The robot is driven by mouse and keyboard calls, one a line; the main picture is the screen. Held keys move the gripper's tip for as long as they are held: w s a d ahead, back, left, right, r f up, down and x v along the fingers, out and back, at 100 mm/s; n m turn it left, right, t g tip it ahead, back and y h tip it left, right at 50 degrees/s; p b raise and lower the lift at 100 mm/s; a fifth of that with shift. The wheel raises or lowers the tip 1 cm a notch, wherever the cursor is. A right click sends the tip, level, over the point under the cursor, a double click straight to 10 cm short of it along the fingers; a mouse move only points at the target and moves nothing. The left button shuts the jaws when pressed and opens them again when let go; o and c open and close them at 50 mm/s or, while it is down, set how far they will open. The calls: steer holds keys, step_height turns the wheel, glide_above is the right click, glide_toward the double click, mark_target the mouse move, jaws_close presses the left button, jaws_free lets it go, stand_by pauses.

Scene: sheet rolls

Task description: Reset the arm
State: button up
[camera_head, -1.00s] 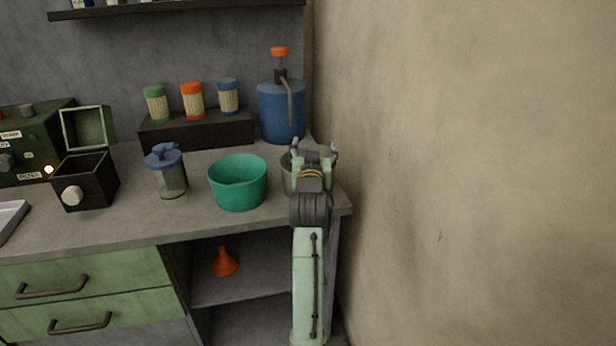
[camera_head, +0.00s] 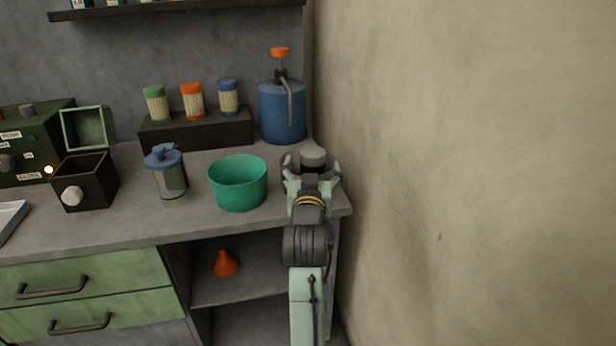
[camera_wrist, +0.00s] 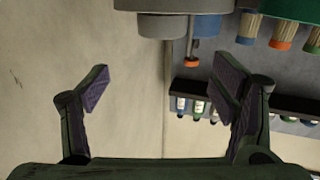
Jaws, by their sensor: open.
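My gripper (camera_head: 313,172) is at the right end of the counter, right of the green bowl (camera_head: 238,184). Its two fingers are spread apart and point away from the head camera. A grey round container (camera_head: 313,155) shows beyond and between the fingers, mostly hidden by my gripper. In the wrist view, which looks upside down, my gripper (camera_wrist: 165,85) has its fingers wide apart with nothing between them. The grey container (camera_wrist: 162,26) is at the top edge there, apart from the fingers.
The bare wall (camera_head: 470,170) stands close on the right. A blue pump jug (camera_head: 282,112) is behind my gripper. A lidded glass jar (camera_head: 171,178), an open black box (camera_head: 84,188) and three canisters on a dark riser (camera_head: 200,131) are leftward. An orange funnel (camera_head: 225,264) sits below.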

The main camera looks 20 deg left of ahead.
steer(key=shift+v, duration=1.65)
